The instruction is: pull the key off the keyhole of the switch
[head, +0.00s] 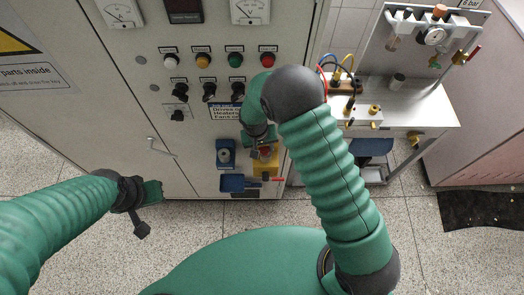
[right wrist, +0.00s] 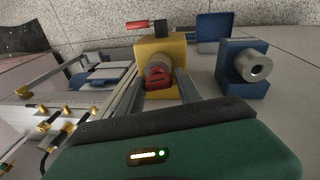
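The switch is a yellow block (head: 266,164) low on the cabinet front; it also shows in the right wrist view (right wrist: 168,49). A red key (right wrist: 158,79) sits at the round metal keyhole (right wrist: 158,62) on its face. My right gripper (right wrist: 160,88) is in front of the switch. Its fingers stand on either side of the key, with gaps visible, so it looks open around it. In the head view my right arm partly hides this gripper. My left gripper (head: 147,208) hangs low at the left, away from the cabinet; its finger opening is unclear.
A blue block (head: 226,153) with a metal cylinder is beside the switch. A blue box (head: 234,184) and red handle (head: 277,180) are below. Buttons and knobs (head: 209,91) sit above. A metal workbench (head: 425,105) stands right. The floor before the cabinet looks clear.

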